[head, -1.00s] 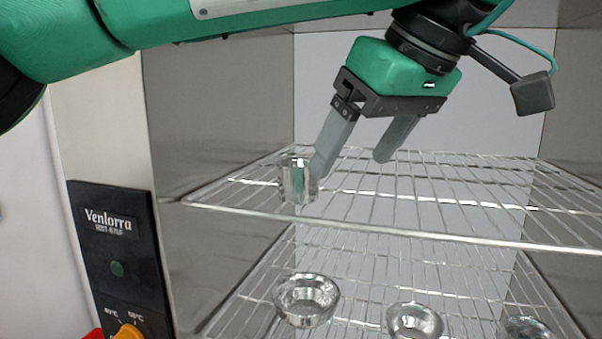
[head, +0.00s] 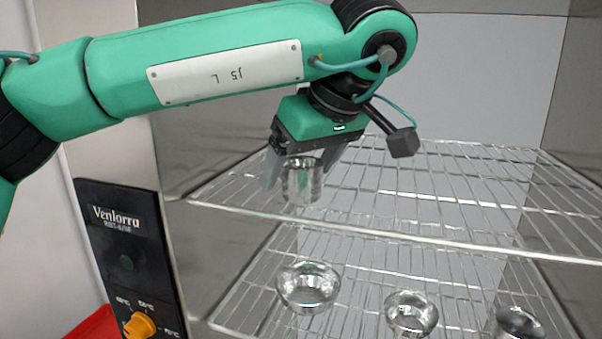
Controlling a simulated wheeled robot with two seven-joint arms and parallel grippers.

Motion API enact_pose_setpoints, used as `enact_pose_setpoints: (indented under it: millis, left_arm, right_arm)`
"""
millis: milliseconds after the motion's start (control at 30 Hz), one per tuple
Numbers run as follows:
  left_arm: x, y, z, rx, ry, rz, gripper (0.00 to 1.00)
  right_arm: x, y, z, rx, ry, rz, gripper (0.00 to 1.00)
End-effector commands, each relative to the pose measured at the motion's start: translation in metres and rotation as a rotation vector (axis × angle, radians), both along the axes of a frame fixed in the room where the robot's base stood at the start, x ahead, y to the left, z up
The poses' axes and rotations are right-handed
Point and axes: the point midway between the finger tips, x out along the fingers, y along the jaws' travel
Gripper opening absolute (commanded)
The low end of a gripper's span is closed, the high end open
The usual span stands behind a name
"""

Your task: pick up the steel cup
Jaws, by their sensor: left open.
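The steel cup (head: 302,183) stands upright near the front left of the upper wire rack (head: 450,200). My left gripper (head: 296,182) is open and points down at the cup. One finger shows to the left of the cup, and the other is behind its right side, partly hidden. I cannot tell whether either finger touches it. My right gripper is not in view.
Several steel bowls, including one at the left (head: 308,286) and one in the middle (head: 411,313), sit on the lower rack. A control panel (head: 125,255) with an orange knob is at left. The upper rack's right side is clear.

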Motion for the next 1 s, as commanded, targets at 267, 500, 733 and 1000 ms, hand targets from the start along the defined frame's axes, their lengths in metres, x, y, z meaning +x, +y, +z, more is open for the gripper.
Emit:
enact_pose_setpoints:
  millis: [267,500,733,1000]
  left_arm:
    - [0.0014,0.0011,-0.0037,-0.001,-0.001,-0.001,0.80]
    - [0.0014,0.0011,-0.0036,-0.001,-0.001,-0.001,0.42]
    - [0.0014,0.0011,-0.0037,0.000,0.000,0.000,0.31]
    - [0.0016,0.0010,-0.0001,0.000,-0.001,-0.001,0.31]
  right_arm:
    - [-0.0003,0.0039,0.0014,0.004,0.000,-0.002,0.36]
    - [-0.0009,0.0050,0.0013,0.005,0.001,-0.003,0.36]
    - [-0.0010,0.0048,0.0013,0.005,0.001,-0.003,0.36]
    - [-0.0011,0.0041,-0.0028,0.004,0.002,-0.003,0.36]
